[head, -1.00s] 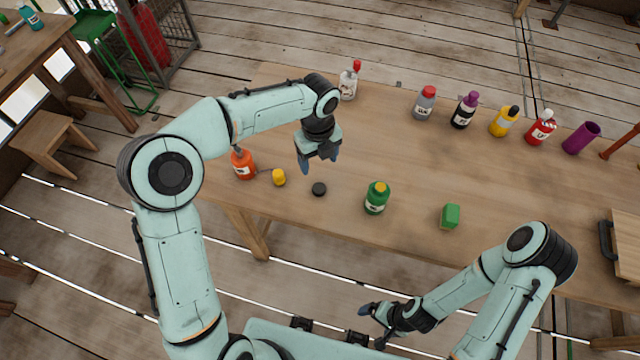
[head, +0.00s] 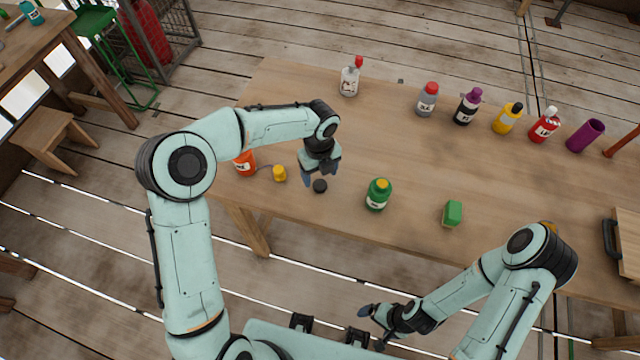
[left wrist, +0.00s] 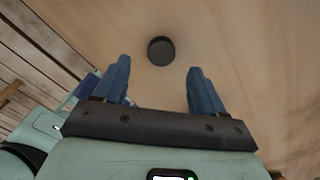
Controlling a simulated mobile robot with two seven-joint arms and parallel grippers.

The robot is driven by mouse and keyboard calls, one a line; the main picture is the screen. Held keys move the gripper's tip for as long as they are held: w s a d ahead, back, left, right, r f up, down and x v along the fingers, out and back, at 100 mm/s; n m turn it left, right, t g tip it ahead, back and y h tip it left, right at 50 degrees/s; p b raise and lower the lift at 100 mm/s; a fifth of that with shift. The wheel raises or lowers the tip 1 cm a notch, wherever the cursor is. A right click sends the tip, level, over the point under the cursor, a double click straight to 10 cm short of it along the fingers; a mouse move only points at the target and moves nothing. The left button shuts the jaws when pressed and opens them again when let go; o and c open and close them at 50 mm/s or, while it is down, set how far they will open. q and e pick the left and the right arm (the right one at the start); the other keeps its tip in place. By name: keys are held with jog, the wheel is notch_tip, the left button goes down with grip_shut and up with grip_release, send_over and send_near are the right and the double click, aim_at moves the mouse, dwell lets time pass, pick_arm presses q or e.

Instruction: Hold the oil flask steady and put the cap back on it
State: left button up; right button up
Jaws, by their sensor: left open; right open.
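A small round black cap (head: 320,186) lies on the table near its front edge. It also shows ahead of the fingers in the left wrist view (left wrist: 161,50). My left gripper (head: 320,177) is open and empty, pointing down just above the cap. Its blue fingers also show in the left wrist view (left wrist: 157,82), apart, with the cap beyond their tips. A green bottle with a yellow top (head: 378,195) stands upright right of the cap. An orange bottle (head: 244,163) stands to the left, its top hidden by my left arm. Which one is the oil flask is unclear. My right gripper (head: 369,325) is open and empty, in front of the table.
A small yellow piece (head: 279,173) and a green block (head: 452,213) are near the front edge. A clear red-topped bottle (head: 350,76) and a row of several bottles, with a purple tube (head: 585,136), stand at the back. The table (head: 400,150) is clear in the middle.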

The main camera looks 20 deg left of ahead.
aim_at(320, 184)
pick_arm(q)
notch_tip(320, 184, down, 5)
jog(key=shift+w+f, duration=0.1)
dwell(0.3)
jog(key=c, duration=1.1)
